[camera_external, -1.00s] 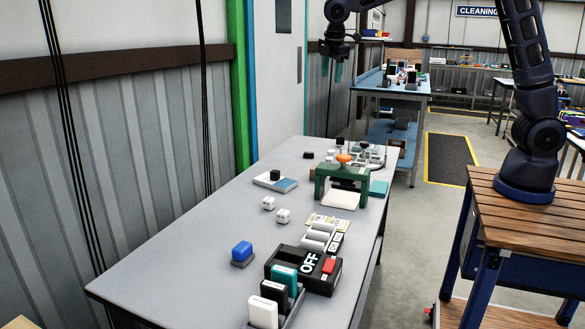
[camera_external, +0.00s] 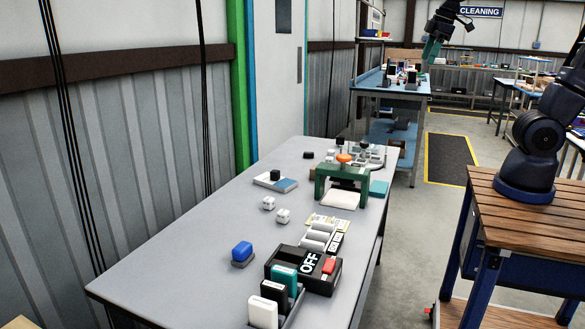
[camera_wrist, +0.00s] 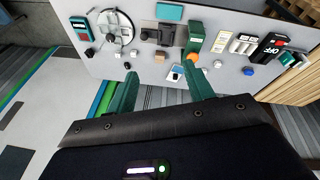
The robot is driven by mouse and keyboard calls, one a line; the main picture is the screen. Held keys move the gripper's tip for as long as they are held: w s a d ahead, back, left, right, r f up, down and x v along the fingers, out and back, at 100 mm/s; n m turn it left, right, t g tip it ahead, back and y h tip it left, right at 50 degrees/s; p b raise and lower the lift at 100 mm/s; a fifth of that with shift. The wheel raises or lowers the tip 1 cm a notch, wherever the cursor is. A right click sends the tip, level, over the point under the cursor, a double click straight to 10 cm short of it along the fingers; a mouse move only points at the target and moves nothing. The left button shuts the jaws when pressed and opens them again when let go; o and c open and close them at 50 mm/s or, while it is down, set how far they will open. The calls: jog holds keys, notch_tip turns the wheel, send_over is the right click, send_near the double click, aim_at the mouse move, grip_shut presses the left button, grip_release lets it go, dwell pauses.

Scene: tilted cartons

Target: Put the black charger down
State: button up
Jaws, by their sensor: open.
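My gripper (camera_external: 432,50) is raised high at the upper right in the external view, clear of the grey table (camera_external: 190,262). In the wrist view its two green fingers (camera_wrist: 160,88) are spread apart with nothing held between them. A small black block (camera_external: 274,175) sits on a white and blue pad at the table's left side. A taller black block (camera_external: 273,293) stands between a teal and a white one at the near end. I cannot tell which of the black items is the charger.
A green stand (camera_external: 321,187) with an orange knob rises mid-table. A black box marked OFF (camera_external: 328,277) and a blue-topped block (camera_external: 242,251) stand at the near end. Two small white cubes (camera_external: 268,203) lie mid-table. The near left of the tabletop is bare.

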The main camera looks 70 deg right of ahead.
jog(key=s+f+m+t, duration=0.1)
jog(key=s+f+m, duration=0.2)
jog(key=s, duration=1)
notch_tip(320, 180, down, 2)
jog(key=shift+s+d+f+m+y, duration=0.1)
jog(key=shift+s+d+m+y, duration=0.2)
jog(key=shift+s+y, duration=0.1)
